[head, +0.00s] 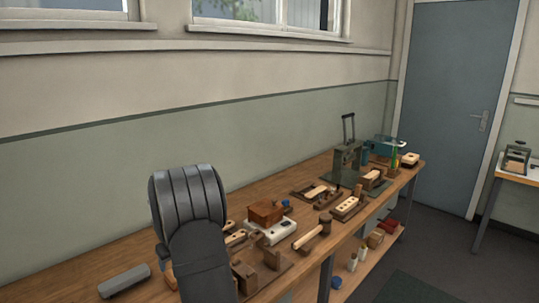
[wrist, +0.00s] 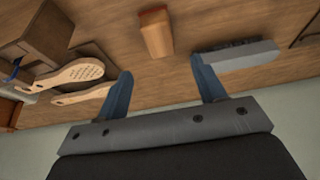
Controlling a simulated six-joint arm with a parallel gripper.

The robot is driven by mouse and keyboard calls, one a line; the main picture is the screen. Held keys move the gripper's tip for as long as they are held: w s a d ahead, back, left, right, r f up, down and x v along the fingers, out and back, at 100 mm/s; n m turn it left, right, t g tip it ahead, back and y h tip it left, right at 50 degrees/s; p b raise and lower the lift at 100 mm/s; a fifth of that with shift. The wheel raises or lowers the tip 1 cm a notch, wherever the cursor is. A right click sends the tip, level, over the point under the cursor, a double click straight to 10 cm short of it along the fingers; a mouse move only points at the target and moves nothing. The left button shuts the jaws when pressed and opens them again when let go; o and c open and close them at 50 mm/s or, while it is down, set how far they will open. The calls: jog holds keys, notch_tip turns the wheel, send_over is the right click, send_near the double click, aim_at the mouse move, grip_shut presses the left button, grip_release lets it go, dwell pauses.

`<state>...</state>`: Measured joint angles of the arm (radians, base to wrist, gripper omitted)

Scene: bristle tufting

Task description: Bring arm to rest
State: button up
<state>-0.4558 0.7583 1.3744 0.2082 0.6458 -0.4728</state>
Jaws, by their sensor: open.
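My gripper (wrist: 160,82) shows in the wrist view with its two blue fingers spread wide and nothing between them. Past the fingertips, the wooden bench (wrist: 120,32) is visible, apart from the fingers as far as I can tell. In the head view my dark arm rises at the lower middle and the gripper itself is hidden. The wooden workbench (head: 85,265) runs along the wall.
In the wrist view, a wooden block (wrist: 155,33), a grey bar (wrist: 240,56) and a perforated brush back (wrist: 75,74) lie nearby. A mallet (head: 312,234), reddish-brown box (head: 266,211) and lever press (head: 348,160) occupy the bench in the head view. Its near left is mostly clear.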

jog(key=x, duration=1.1)
jog(key=shift+s, duration=0.1)
jog(key=r, duration=0.5)
jog(key=shift+d, duration=0.25)
jog(key=d+r, duration=0.7)
jog(key=d, duration=0.5)
jog(key=s+a+n+g, duration=0.3)
jog(key=s+n, duration=0.6)
jog(key=s, duration=0.1)
jog(key=s+a+r+n+g, duration=0.1)
jog(key=s+a+n+g, duration=0.2)
jog(key=s+n, duration=0.6)
jog(key=shift+s+a, duration=0.2)
jog(key=shift+s, duration=0.45)
jog(key=shift+r, duration=0.1)
